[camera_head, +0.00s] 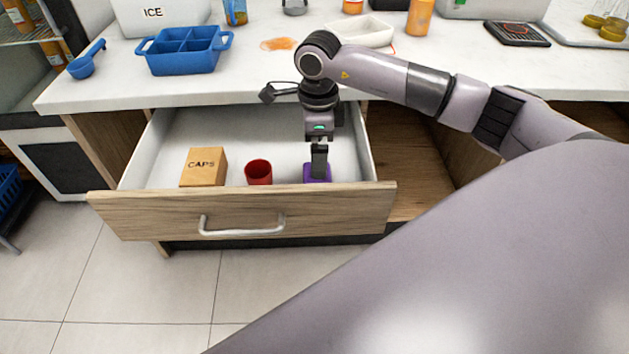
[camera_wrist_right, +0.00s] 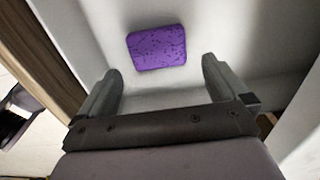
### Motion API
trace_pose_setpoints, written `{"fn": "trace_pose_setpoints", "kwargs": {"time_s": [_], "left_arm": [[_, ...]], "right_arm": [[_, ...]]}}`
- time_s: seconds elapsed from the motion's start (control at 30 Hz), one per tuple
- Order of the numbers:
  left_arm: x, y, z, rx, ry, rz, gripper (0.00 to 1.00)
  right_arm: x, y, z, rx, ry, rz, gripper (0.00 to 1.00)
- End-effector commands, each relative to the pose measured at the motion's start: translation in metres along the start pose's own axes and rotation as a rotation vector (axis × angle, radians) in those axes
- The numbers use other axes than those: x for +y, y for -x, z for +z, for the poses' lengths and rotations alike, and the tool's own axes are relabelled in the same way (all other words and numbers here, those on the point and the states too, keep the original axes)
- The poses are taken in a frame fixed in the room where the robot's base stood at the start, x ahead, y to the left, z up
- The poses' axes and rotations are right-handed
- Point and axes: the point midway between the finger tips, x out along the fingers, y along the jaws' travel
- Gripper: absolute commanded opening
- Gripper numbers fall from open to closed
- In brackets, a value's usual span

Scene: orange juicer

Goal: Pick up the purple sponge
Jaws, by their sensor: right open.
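The purple sponge (camera_head: 318,174) lies in the right part of an open drawer (camera_head: 170,212), partly hidden behind my right gripper in the head view. My right gripper (camera_head: 319,172) points down into the drawer over the sponge. In the right wrist view, the sponge (camera_wrist_right: 157,48) lies flat on the white drawer floor, whole and dark-speckled. There my right gripper (camera_wrist_right: 160,88) is open and empty, its two fingers apart. The sponge sits beyond the fingertips, not between them, towards the left finger. My left gripper is not in view.
A red cup (camera_head: 258,172) and a brown CAPS box (camera_head: 203,167) stand in the drawer, left of the sponge. The drawer's side walls and wooden front enclose the space. The white counter (camera_head: 240,75) above holds a blue divided tray (camera_head: 187,58) and a white tray (camera_head: 362,35).

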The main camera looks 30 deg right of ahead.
Motion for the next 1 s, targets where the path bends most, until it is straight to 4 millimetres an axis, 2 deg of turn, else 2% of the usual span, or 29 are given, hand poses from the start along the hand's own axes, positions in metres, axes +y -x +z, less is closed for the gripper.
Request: {"fn": "trace_pose_setpoints", "kwargs": {"time_s": [0.23,0.47,0.7,0.73,0.83,0.87,1.0], "left_arm": [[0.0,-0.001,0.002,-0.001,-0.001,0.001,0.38],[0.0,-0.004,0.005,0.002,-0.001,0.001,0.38],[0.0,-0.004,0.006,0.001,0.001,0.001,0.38],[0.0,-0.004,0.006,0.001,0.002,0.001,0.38],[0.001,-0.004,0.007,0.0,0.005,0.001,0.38],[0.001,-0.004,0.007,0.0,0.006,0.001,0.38],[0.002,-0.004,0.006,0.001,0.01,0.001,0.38]], "right_arm": [[0.002,-0.025,0.0,0.001,0.001,0.003,1.0],[0.003,-0.059,0.0,0.001,-0.001,0.003,1.0],[0.003,-0.063,0.0,0.0,0.0,0.0,1.0],[0.003,-0.063,0.0,0.0,0.0,0.0,0.97],[0.003,-0.062,0.0,0.0,0.0,0.0,0.64],[0.003,-0.062,0.001,0.0,0.0,0.0,0.61],[0.003,-0.062,0.001,0.0,0.0,0.0,0.61]]}}
